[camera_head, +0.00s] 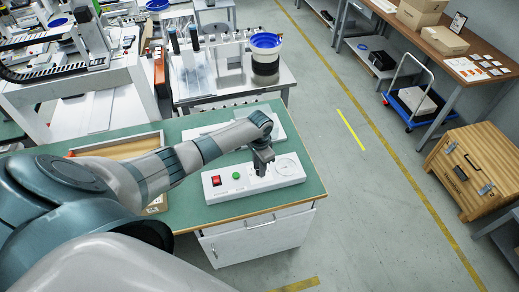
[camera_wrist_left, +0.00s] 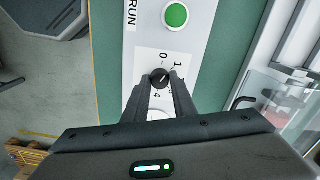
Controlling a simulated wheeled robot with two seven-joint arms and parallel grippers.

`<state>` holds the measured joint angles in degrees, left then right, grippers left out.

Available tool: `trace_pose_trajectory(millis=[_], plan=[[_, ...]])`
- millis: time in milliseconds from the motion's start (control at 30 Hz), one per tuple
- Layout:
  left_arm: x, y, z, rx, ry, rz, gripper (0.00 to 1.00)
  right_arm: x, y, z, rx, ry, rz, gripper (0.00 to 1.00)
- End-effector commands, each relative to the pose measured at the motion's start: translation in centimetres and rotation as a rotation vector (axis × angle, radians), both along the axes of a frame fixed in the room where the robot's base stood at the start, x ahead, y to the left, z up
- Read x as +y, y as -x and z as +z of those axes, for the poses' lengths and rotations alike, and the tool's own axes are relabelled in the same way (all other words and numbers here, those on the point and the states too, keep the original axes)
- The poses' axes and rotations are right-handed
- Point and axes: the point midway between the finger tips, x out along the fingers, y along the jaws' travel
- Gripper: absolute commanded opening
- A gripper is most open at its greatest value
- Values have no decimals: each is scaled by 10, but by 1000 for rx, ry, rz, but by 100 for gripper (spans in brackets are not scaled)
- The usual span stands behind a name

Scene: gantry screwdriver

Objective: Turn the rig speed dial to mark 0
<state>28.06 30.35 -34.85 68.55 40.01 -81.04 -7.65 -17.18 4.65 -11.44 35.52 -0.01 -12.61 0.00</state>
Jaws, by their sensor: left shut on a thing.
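The rig speed dial is a small black knob (camera_wrist_left: 159,75) on a white control box, with printed marks around it; 0, 1 and 4 can be read in the left wrist view. Which mark its pointer faces is too small to tell. My left gripper (camera_wrist_left: 160,86) is shut on the knob, one finger on each side. In the head view the left gripper (camera_head: 261,172) points down onto the control box (camera_head: 222,193), between a green button (camera_head: 236,176) and a round gauge (camera_head: 287,166), and hides the knob. My right gripper is in neither view.
A red switch (camera_head: 216,181) sits at the box's left end. The box stands on a green-topped bench (camera_head: 190,214), near its front edge. A wooden tray (camera_head: 118,148) lies left, partly behind my arm. A metal table (camera_head: 215,82) with a blue-rimmed bowl (camera_head: 266,42) stands behind.

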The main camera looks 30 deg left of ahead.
Motion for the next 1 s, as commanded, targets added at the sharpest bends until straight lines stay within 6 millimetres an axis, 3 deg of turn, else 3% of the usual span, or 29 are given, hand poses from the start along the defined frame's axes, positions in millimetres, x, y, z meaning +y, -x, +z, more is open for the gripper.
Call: trace_pose_trajectory(millis=[500, 1000], plan=[[0, -1, 1, -3, 1, 415, 2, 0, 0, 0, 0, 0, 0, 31], [0, -1, 1, -3, 0, 512, 2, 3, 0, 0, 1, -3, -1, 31]])
